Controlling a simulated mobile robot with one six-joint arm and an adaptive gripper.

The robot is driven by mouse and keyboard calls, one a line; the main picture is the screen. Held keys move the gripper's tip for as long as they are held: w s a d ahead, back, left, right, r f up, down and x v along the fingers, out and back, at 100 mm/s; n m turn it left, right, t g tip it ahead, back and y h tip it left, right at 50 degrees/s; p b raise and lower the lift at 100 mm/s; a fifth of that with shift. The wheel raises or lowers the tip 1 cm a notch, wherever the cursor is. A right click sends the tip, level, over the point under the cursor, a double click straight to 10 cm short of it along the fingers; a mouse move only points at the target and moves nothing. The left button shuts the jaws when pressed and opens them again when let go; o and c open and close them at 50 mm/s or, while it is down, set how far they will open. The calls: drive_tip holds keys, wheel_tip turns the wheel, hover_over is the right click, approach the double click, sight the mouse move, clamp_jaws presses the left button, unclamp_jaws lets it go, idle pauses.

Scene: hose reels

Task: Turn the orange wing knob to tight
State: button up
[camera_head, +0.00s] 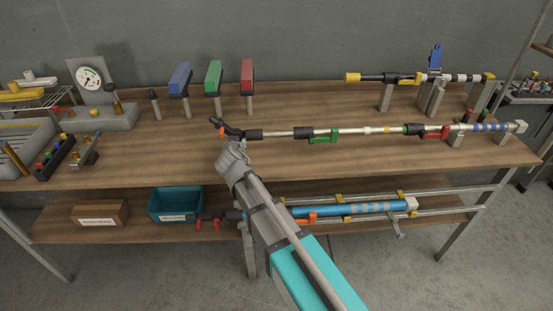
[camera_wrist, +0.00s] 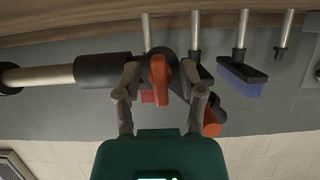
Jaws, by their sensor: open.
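An orange wing knob (camera_wrist: 159,80) stands on the black end fitting of a long pole. In the wrist view its narrow wing shows between my gripper's fingers, with gaps at both sides. My gripper (camera_wrist: 160,72) is open around it, and I see no clear contact. In the head view my gripper (camera_head: 226,147) is at the left end of the pole (camera_head: 280,133), just in front of the fitting (camera_head: 219,126), and hides part of it. A second orange piece (camera_wrist: 211,122) shows beyond the right finger in the wrist view.
Blue (camera_head: 180,78), green (camera_head: 213,76) and red (camera_head: 247,75) heads stand on posts behind the pole. A gauge (camera_head: 90,77) is at the back left. A teal bin (camera_head: 175,204) and a blue tube (camera_head: 352,209) are on the lower shelf.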

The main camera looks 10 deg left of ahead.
drive_tip(key=n+h, duration=0.2)
drive_tip(key=n, duration=0.1)
drive_tip(key=shift+a+f+t+b, duration=0.1)
drive_tip(key=shift+f+t+b, duration=0.05)
drive_tip(key=shift+t+b, duration=0.25)
drive_tip(key=n+t+h+b, duration=0.1)
drive_tip(key=n+h+b, duration=0.1)
drive_tip(key=n, duration=0.2)
drive_tip(key=shift+h, duration=0.3)
drive_tip(key=n+t+h+b, duration=0.1)
drive_tip(key=n+t+b, duration=0.1)
drive_tip(key=n+b, duration=0.1)
drive_tip(key=shift+f+n, duration=0.1)
drive_tip(key=shift+n, duration=0.6)
drive_tip(key=n+t+b, duration=0.2)
drive_tip(key=n+b, duration=0.1)
drive_tip(key=n, duration=0.1)
drive_tip(key=shift+h, duration=0.3)
drive_tip(key=s+a, duration=0.2)
drive_tip(key=s, duration=1.1)
drive_tip(key=w+d+f+m+g+h+p, duration=0.2)
drive_tip(key=d+m+g+p, duration=0.2)
drive_tip(key=d, duration=1.1)
drive_tip(key=w+d+f+m+g+h+p, duration=0.1)
drive_tip(key=d+m+g+p, duration=0.3)
drive_tip(key=d, duration=1.2)
drive_tip(key=shift+w+f+m+g+h+p, duration=0.4)
drive_tip(key=shift+w+f+m+g, duration=0.7)
drive_tip(key=shift+g, duration=0.9)
